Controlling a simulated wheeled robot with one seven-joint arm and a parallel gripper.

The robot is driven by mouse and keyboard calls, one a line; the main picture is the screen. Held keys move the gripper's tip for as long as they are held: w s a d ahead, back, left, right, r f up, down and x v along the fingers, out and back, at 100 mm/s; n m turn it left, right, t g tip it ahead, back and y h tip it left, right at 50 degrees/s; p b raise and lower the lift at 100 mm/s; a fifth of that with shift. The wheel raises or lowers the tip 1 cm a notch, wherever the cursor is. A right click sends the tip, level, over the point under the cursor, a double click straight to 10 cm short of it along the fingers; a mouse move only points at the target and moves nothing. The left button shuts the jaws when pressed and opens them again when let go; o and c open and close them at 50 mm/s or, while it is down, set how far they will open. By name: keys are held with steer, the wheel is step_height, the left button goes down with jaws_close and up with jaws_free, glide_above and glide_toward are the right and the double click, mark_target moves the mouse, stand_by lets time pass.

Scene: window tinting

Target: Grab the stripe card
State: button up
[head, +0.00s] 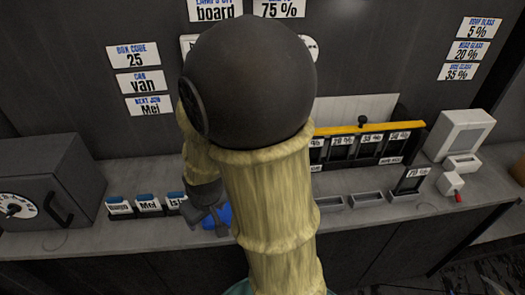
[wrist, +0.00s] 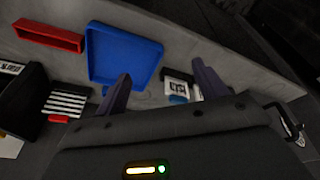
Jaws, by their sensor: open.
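A card with black and white stripes (wrist: 66,102) shows at the left of the wrist view, below the blue tray (wrist: 122,55). It stands left of my gripper (wrist: 162,70), apart from the fingers. My gripper is open, with nothing seen held between its two fingers. A dark holder with a patterned white card and a blue tab (wrist: 178,86) shows between and beyond the fingers. In the head view my gripper (head: 208,214) is low over the counter by the blue tray (head: 222,216), partly hidden by my arm. I cannot make out the stripe card in the head view.
Labelled card holders (head: 150,204) stand left of my gripper. A dark box with a dial (head: 45,195) is at the far left. A yellow-topped rack (head: 375,130) and a white device (head: 458,135) stand right. A red tray (wrist: 48,36) lies beside the blue one.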

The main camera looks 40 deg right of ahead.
steer(key=w+d+f+n+h+p, duration=0.1)
steer(key=d+f+n+p, duration=0.1)
steer(key=d, duration=0.2)
steer(key=w+d+f+n+t+h+p, duration=0.1)
steer(key=w+d+f+n+h, duration=0.1)
steer(key=d, duration=0.3)
steer(key=w+d+f+n+t+h+p, duration=0.1)
steer(key=w+d+f+n+h+p, duration=0.1)
steer(key=d, duration=0.2)
steer(key=shift+d+f+p, duration=0.25)
steer(key=shift+d+p, duration=0.1)
steer(key=d+r+n+t+h+p, duration=0.1)
steer(key=d+n+t, duration=0.3)
steer(key=n, duration=0.7)
steer(key=s+d+r+n+t+h+p, duration=0.1)
steer(key=d+r+n+t+h+p, duration=0.1)
steer(key=d+n, duration=0.4)
steer(key=r+n+t+p, duration=0.1)
steer(key=n+t, duration=0.1)
steer(key=n, duration=0.3)
steer(key=shift+s+r+n+t, duration=0.25)
steer(key=shift+r+n+t, duration=0.15)
steer(key=shift+f, duration=0.1)
